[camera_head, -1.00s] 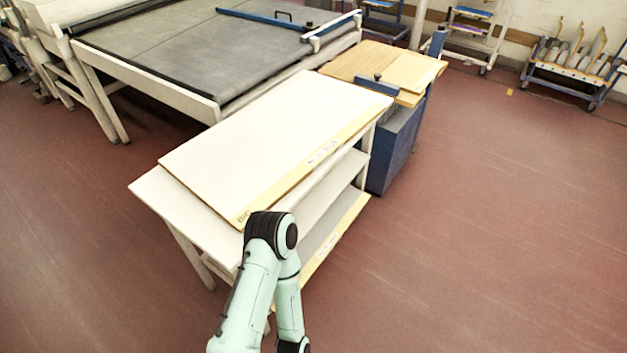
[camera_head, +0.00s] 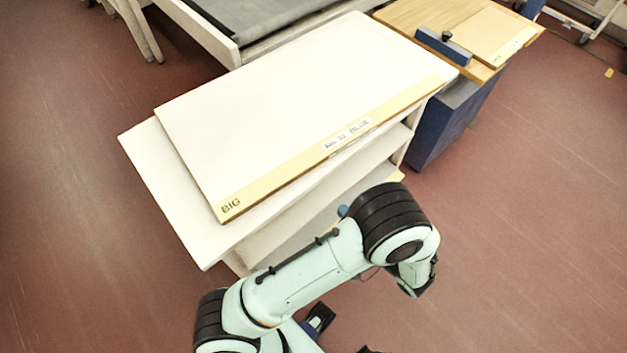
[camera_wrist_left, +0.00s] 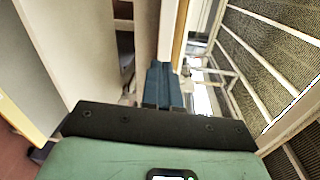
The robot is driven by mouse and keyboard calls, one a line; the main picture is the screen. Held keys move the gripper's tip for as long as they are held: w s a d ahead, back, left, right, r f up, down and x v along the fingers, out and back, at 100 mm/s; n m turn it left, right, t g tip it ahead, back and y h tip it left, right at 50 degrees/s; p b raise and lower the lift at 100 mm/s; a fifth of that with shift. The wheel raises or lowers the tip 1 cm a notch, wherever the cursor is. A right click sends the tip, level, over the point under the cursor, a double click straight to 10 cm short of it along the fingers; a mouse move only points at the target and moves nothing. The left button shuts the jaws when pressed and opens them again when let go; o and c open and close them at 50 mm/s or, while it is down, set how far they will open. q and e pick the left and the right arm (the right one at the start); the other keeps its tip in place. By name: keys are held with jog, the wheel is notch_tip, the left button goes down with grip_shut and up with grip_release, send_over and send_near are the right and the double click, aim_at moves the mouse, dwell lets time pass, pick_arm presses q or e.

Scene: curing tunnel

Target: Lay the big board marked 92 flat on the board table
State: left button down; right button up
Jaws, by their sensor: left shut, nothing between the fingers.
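The big board (camera_head: 290,110) is a large pale panel with a yellow front strip marked BIG. Its small white label (camera_head: 346,135) seems to include 92, but the text is blurred. It lies flat on top of a white shelved table (camera_head: 165,180), set askew, with the tabletop bare along the left and front. My left arm crosses in front of the table. My left gripper (camera_wrist_left: 165,85) shows dark blue fingers, shut and empty, in the left wrist view. In the head view it is mostly hidden behind my arm. My right gripper is not seen.
A blue stand with a wooden top (camera_head: 408,14) adjoins the table at the back right, with a smaller board (camera_head: 490,38) and a blue clamp bar (camera_head: 442,46) on it. A grey-topped machine (camera_head: 262,18) stands behind.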

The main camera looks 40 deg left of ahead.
pick_arm(q)
notch_tip(320, 180, up, 2)
jog(key=d+t, duration=0.1)
jog(key=p, duration=0.2)
send_near(301, 173)
jog(key=w+a, duration=0.3)
jog(key=w, duration=0.1)
jog(key=a, duration=0.1)
jog(key=s+a, duration=0.1)
jog(key=shift+s+a+f+n+y, duration=0.1)
jog(key=shift+a+f+n+y, duration=0.2)
jog(key=shift+a+f+y, duration=0.1)
jog(key=shift+s+a, duration=0.3)
jog(key=shift+s+a+f+b, duration=0.15)
jog(key=shift+s+a+b, duration=0.25)
jog(key=shift+a+b, duration=0.15)
jog(key=shift+s, duration=0.15)
jog(key=shift+a, duration=0.1)
